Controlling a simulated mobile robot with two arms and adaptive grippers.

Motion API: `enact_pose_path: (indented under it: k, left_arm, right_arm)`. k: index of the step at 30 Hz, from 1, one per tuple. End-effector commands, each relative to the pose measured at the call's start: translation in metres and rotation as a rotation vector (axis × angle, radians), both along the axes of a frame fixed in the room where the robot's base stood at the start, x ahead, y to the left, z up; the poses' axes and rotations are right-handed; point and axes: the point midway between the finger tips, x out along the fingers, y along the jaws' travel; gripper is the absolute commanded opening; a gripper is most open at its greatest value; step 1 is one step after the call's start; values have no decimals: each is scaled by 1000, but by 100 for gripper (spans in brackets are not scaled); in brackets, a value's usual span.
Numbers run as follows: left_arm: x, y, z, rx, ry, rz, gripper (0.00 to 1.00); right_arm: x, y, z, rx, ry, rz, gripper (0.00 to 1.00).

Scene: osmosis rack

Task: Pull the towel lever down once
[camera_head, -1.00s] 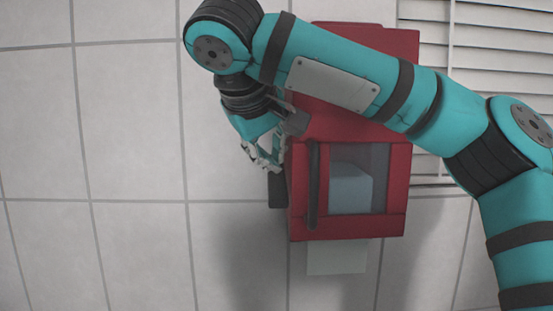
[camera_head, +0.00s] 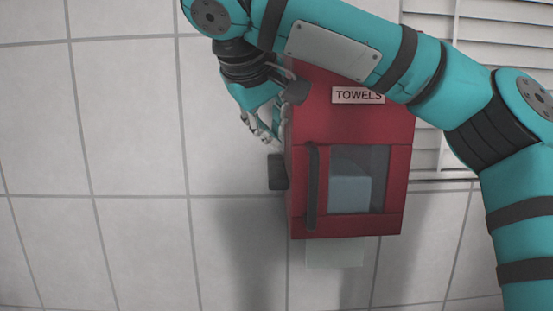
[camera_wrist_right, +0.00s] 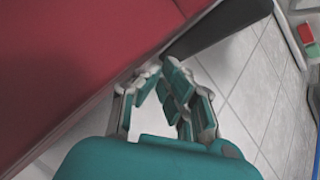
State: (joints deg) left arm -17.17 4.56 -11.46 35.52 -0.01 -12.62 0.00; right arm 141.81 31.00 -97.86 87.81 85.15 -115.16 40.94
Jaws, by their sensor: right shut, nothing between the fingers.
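The red towel dispenser (camera_head: 300,225) hangs on the tiled wall, with a "TOWELS" label and a clear window showing a pale roll. Its dark lever (camera_head: 277,171) sticks out at the left side. A pale sheet (camera_head: 335,253) hangs below the dispenser. My right gripper (camera_head: 272,138) is beside the dispenser's left side, just above the lever. In the right wrist view its fingers (camera_wrist_right: 165,68) are shut and empty, beside the red wall and pointing towards the dark lever (camera_wrist_right: 218,28). I cannot tell whether they touch it. My left gripper is not in view.
A white slatted panel (camera_head: 490,60) is on the wall at the right, partly behind my right arm. The tiled wall (camera_head: 120,120) left of the dispenser is clear. Small green and red items (camera_wrist_right: 307,42) show at the wrist view's right edge.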

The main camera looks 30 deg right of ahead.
Motion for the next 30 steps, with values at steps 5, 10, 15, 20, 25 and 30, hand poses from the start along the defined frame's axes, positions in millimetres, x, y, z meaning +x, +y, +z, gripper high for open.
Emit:
enact_pose_path:
  k: [5, 10, 15, 20, 25, 30]
  left_arm:
    - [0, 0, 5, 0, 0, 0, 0]
    - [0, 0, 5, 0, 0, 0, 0]
    - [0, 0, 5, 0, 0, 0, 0]
    - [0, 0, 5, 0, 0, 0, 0]
    - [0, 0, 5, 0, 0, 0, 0]
    - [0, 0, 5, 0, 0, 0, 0]
  right_arm:
    - [0, 0, 19, 0, -2, -1, 0]
    - [0, 0, 31, 0, -2, -1, 0]
    - [0, 0, 33, 0, 0, 0, 0]
    - [0, 0, 33, 0, 0, 0, 0]
    - [0, 0, 33, 0, 0, 0, 0]
    - [0, 0, 33, 0, 0, 0, 0]
